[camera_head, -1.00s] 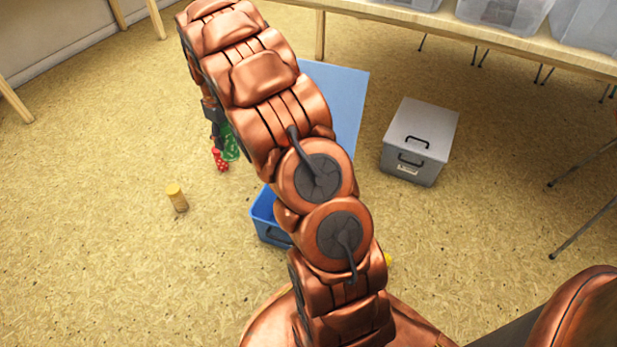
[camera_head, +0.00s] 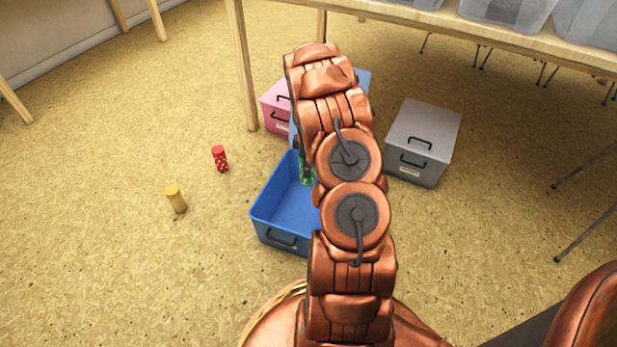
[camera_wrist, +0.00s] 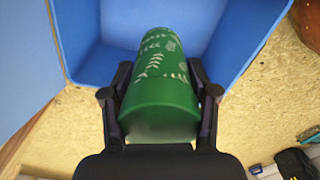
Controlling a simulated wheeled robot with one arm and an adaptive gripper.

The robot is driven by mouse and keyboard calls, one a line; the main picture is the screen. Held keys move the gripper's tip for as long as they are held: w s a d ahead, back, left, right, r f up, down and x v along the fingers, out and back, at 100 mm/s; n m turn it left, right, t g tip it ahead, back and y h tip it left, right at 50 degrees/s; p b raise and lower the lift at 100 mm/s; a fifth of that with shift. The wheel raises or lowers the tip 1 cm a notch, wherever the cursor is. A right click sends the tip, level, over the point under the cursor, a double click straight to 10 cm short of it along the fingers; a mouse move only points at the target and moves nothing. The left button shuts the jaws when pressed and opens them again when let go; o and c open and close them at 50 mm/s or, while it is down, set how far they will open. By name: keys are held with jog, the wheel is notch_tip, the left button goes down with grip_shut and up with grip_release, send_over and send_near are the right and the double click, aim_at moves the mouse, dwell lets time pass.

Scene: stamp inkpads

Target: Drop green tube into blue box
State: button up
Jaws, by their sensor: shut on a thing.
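The green tube (camera_wrist: 160,88), with a pale leaf pattern, is held between the two fingers of my gripper (camera_wrist: 160,105) in the wrist view. In the head view only a small part of the green tube (camera_head: 307,174) shows beside my arm, over the blue box's inside. The blue box (camera_head: 282,205) stands open on the floor, its right part hidden behind my arm. In the wrist view the blue box (camera_wrist: 85,72) lies beyond and around the tube's far end. I cannot tell how high the tube is above the box floor.
A red tube (camera_head: 220,158) and a yellow tube (camera_head: 176,199) stand on the floor at left. A pink box (camera_head: 273,108) is behind the blue box. A grey lidded box (camera_head: 423,140) stands at right. A wooden table (camera_head: 480,33) with clear bins is at the back.

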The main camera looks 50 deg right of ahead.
jog(key=shift+f+b, duration=1.2)
jog(key=shift+f, duration=1.6)
jog(key=o, duration=1.3)
jog(key=shift+r, duration=0.15)
notch_tip(320, 180, up, 12)
jog(key=shift+f, duration=0.15)
